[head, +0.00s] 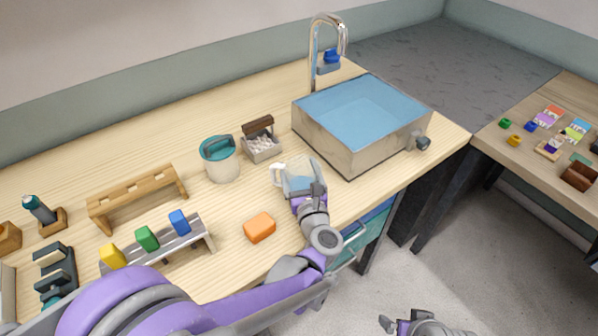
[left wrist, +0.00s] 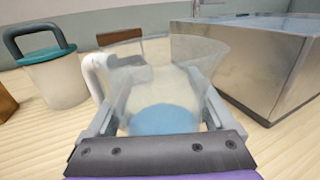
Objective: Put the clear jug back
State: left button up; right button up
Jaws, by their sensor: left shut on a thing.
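The clear jug (head: 297,177), with a white handle on its left, is upright at the counter's front part, left of the sink. In the left wrist view the see-through jug (left wrist: 160,70) fills the middle, with blue at its bottom. My left gripper (head: 305,191) is shut on the jug, one finger on each side of it; the fingers also show in the left wrist view (left wrist: 157,115). I cannot tell whether the jug touches the counter. My right gripper (head: 402,325) is low at the bottom edge, over the floor, and its jaws are unclear.
A sink (head: 350,148) of blue water with a tap (head: 314,50) stands right of the jug. A teal-lidded pail (head: 222,167) and a small basket (head: 263,148) are behind left. An orange block (head: 260,228) lies left of my gripper. A wooden rack (head: 135,200) stands further left.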

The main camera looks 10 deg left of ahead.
pick_arm(q)
jog(key=shift+f, duration=0.25)
jog(key=shift+f, duration=0.1)
jog(key=shift+f, duration=0.15)
jog(key=o, duration=1.5)
jog(key=shift+r, duration=0.25)
jog(key=v, duration=1.2)
